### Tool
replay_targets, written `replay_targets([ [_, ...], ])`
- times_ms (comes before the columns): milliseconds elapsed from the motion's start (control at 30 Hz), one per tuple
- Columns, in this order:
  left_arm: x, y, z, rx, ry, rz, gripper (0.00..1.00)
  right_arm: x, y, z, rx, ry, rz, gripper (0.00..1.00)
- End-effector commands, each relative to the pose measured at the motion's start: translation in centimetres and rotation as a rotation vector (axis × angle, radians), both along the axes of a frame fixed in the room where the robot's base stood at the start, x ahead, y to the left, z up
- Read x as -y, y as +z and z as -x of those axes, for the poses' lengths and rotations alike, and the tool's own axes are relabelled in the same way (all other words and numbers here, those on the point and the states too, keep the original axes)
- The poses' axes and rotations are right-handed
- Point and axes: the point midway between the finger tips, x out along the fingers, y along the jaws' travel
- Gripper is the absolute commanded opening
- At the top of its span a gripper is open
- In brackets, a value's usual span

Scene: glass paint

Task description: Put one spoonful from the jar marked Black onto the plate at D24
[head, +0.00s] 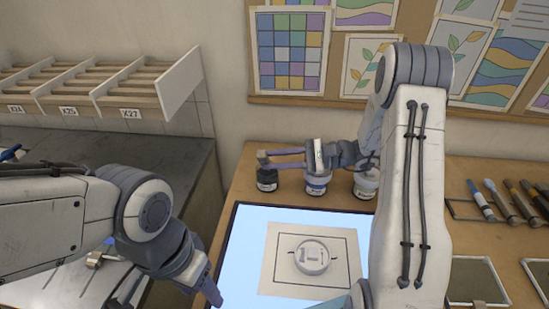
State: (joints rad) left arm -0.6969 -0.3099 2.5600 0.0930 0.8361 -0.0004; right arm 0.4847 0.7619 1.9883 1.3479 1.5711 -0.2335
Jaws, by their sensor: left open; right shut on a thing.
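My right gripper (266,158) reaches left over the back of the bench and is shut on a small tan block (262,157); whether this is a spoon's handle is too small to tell. A small dark jar (267,183) stands just below it. Two more jars, one with a blue band (317,187) and a pale one (364,186), stand to its right, partly behind my gripper and arm. The jar labels are too small to read. My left gripper (208,288) is open and empty at the light panel's left edge. I see no plate marked D24.
A lit panel (236,262) holds a paper sheet (283,240) with a round pale piece (312,257). Slotted racks (128,92) stand at the left. Brushes (497,200) and framed panes (478,282) lie at the right, beyond my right arm.

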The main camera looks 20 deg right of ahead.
Motion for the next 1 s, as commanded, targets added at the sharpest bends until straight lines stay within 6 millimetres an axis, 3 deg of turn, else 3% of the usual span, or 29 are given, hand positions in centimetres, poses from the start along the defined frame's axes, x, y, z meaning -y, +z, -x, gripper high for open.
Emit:
replay_targets([
  [300,0.0,1.7,0.0,0.0,0.0,0.0,0.58,-0.5,2.1,1.2,0.0,0.0,0.0,0.0],
  [667,0.0,2.4,0.0,0.0,0.0,0.0,0.58,-0.7,3.0,1.8,-0.001,0.0,0.0,0.0],
  [1000,0.0,5.1,0.0,0.0,0.0,0.0,0.58,-0.7,6.3,1.8,0.0,0.0,0.0,0.0],
])
